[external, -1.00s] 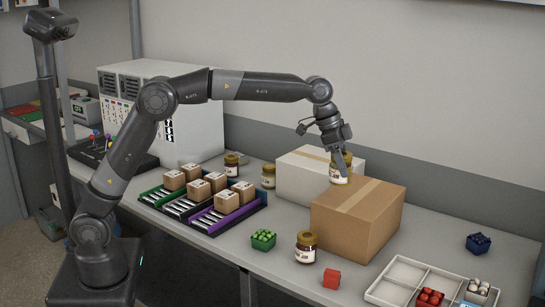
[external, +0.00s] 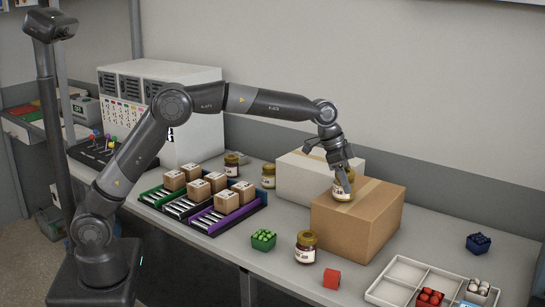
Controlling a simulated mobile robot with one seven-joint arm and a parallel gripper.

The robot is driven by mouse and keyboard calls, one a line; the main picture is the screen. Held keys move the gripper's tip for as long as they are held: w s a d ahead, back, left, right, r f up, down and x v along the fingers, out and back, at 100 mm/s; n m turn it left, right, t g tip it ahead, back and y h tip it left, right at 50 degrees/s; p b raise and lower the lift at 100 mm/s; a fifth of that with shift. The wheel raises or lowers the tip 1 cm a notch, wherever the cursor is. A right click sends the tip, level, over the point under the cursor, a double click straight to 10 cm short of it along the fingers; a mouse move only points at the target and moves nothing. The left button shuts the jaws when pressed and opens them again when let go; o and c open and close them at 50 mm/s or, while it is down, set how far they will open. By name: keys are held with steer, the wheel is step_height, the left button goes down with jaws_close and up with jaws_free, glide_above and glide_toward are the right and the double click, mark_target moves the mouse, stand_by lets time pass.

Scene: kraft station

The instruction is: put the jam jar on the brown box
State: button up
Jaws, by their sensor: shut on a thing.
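A jam jar (external: 342,194) with a white label and gold lid is at the top of the brown box (external: 352,232), near its back left part. My gripper (external: 343,178) is shut on this jar from above, with its fingers around the upper part. The jar looks upright. Its base appears to be at the box's top face; I cannot tell for sure whether it touches. The brown box is closed, with a tape strip along its top.
A white box (external: 306,176) stands behind the brown box. Other jars stand in front (external: 306,247) and at the back (external: 268,176). A green block cluster (external: 263,240), red cube (external: 332,279) and white divided tray (external: 398,272) lie on the table (external: 440,235). Small cartons sit on racks at left.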

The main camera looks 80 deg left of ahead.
steer(key=o, duration=1.2)
steer(key=shift+f, duration=0.1)
steer(key=shift+o, duration=0.2)
steer(key=v, duration=1.2)
steer(key=s+d+r+n, duration=0.15)
steer(key=s+r, duration=0.25)
steer(key=s, duration=0.7)
steer(key=s+f+n, duration=0.1)
steer(key=s+f, duration=0.3)
steer(key=s, duration=0.7)
steer(key=s+d+f+n+t+y, duration=0.1)
steer(key=s+f, duration=0.3)
steer(key=s, duration=0.7)
steer(key=s+f+n, duration=0.1)
steer(key=s+f, duration=0.3)
steer(key=s, duration=0.8)
steer(key=shift+d+f+y, duration=0.25)
steer(key=shift+y, duration=0.15)
